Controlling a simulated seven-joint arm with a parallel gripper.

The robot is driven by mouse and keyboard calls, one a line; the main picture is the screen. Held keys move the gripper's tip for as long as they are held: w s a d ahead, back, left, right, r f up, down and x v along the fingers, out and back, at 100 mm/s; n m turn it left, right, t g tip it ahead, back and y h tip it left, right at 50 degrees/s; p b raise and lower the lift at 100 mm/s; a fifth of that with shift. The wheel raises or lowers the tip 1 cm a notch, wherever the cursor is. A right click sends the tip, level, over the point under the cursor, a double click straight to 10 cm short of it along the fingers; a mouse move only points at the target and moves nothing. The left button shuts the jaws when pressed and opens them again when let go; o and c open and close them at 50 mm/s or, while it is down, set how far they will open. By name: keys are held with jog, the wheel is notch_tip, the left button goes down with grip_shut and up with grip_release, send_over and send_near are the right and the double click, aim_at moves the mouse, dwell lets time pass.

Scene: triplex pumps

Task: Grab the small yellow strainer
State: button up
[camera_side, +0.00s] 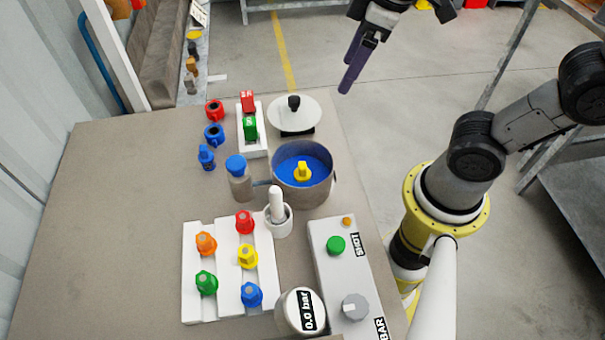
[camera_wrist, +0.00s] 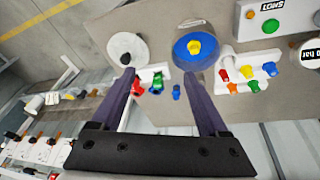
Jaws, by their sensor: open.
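Two small yellow pieces are in view, and I cannot tell by shape which is the strainer. One yellow piece (camera_side: 302,171) sits in the round pot (camera_side: 318,196) with a blue inside; it also shows in the wrist view (camera_wrist: 195,46). The other yellow piece (camera_side: 247,256) stands on the white stepped rack (camera_side: 228,222) among coloured pieces, and shows in the wrist view (camera_wrist: 247,72). My gripper (camera_side: 352,76) is open and empty, high above and beyond the table's far right. In the wrist view its fingers (camera_wrist: 162,78) stand wide apart.
A white lid (camera_side: 282,112) with a black knob lies behind the pot. A blue-capped bottle (camera_side: 241,184) and a white mortar with pestle (camera_side: 279,221) stand close to the pot. A control box (camera_side: 330,270) is at the front right. The table's left side (camera_side: 110,220) is clear.

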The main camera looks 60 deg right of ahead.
jog(key=w+a+f+n+g, duration=0.2)
jog(key=w+a+f+n, duration=0.1)
jog(key=a, duration=0.2)
jog(key=n+g, duration=0.1)
jog(key=g, duration=0.1)
send_over(303, 165)
notch_tip(303, 165, down, 5)
jog(key=shift+h, duration=0.3)
jog(key=f, duration=0.7)
jog(key=shift+w+f, duration=0.25)
jog(key=shift+f, duration=0.1)
jog(key=shift+s+f, duration=0.2)
jog(key=shift+f, duration=2.45)
grip_shut()
